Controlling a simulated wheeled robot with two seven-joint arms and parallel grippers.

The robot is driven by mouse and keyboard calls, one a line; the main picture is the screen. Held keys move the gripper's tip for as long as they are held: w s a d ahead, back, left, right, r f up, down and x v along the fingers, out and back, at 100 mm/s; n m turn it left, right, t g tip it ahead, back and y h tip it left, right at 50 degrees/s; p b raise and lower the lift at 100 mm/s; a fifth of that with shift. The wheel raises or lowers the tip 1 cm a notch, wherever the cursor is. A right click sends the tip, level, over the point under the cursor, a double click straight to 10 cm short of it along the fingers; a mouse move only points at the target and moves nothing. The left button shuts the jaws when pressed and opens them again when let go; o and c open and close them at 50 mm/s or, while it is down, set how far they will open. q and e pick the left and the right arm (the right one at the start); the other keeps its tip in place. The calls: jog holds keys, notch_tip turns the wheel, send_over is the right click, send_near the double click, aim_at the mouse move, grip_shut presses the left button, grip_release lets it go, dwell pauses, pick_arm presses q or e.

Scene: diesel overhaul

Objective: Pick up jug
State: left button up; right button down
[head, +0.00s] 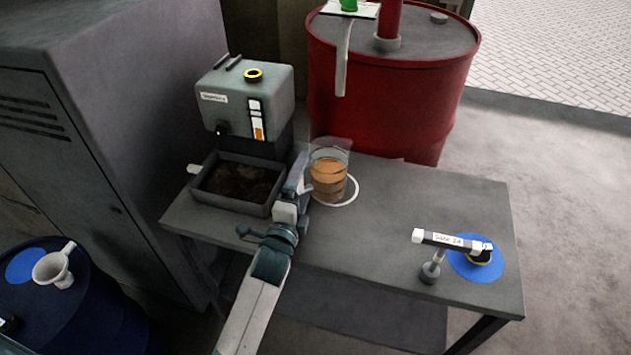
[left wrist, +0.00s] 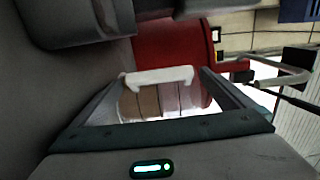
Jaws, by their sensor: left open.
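The jug (head: 328,180) is clear, holds amber liquid and stands upright on the grey table, over a white ring mark. My left gripper (head: 303,178) is at the jug's left side in the head view, and its fingers are partly hard to make out there. In the left wrist view the left gripper (left wrist: 165,85) is open, with the jug's pale handle (left wrist: 158,77) between or just beyond its fingertips. The jug's body (left wrist: 165,101) shows behind the handle. I cannot tell whether the fingers touch it. My right gripper is not in view.
A grey machine (head: 245,95) with a dark-filled tray (head: 232,202) stands left of the jug. A red drum (head: 385,95) is behind the table. A white funnel (head: 54,267) sits on a dark blue drum. The table's middle is clear.

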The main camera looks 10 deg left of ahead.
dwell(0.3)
pick_arm(q)
jog(key=c, duration=1.5)
jog(key=shift+r, duration=0.1)
jog(key=shift+r, duration=0.1)
jog(key=shift+r, duration=0.5)
jog(key=s+d+r, duration=0.1)
jog(key=d+r, duration=0.2)
jog(key=s+d+r, duration=0.2)
jog(key=d+r, duration=0.1)
jog(key=s+d+r, duration=0.2)
jog(key=d+r, duration=0.1)
jog(key=d, duration=0.1)
jog(key=shift+s+d+r+b, duration=0.1)
jog(key=shift+s+r+b, duration=0.2)
jog(key=shift+r, duration=0.1)
